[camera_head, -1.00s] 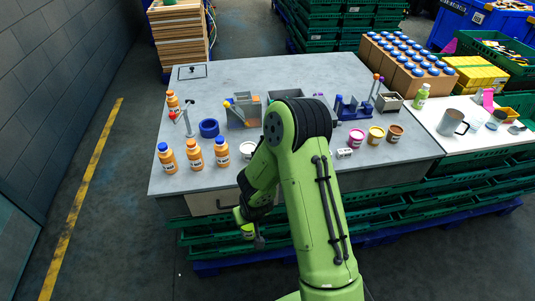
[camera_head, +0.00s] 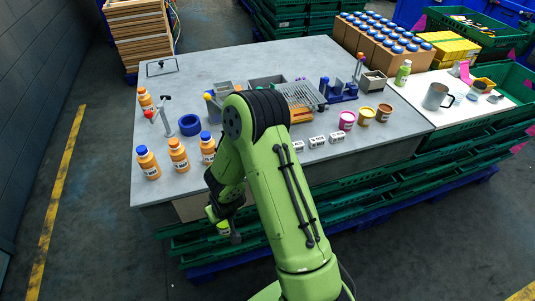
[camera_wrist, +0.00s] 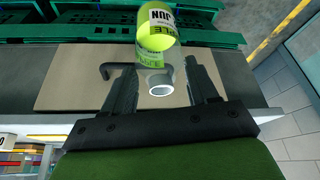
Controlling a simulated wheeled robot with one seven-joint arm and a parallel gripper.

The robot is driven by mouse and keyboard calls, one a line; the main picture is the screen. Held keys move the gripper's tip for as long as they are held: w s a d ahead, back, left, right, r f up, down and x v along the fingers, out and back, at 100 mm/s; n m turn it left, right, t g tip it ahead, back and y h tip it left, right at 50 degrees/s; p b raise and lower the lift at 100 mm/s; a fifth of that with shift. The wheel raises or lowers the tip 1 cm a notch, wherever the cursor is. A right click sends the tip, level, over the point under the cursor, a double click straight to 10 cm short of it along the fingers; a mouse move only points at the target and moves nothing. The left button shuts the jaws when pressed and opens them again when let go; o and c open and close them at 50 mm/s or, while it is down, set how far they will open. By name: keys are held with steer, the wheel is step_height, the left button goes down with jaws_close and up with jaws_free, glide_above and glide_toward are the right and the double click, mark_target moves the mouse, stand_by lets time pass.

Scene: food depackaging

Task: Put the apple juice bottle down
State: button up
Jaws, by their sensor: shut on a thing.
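The apple juice bottle (camera_wrist: 157,28) is yellow-green with a white label and fills the top centre of the wrist view. Its pale open neck ring (camera_wrist: 161,90) points toward the wrist camera, with no cap visible on it. My gripper (camera_wrist: 163,75) is shut on the bottle, one dark finger on each side of the neck end. In the head view my gripper (camera_head: 220,218) hangs in front of the table's near edge, and a small green part of the bottle (camera_head: 223,228) shows there. The fingers' contact is partly hidden.
The grey table (camera_head: 240,65) holds several orange bottles (camera_head: 178,155), a blue ring (camera_head: 190,125), a wire rack (camera_head: 300,95) and small tubs (camera_head: 366,116). Another green bottle (camera_head: 403,72) stands near the white board (camera_head: 455,110). Green crates (camera_head: 385,190) lie below the front edge.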

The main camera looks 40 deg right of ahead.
step_height(320, 180, down, 2)
steer(key=shift+s+f+b, duration=0.15)
steer(key=shift+b, duration=0.7)
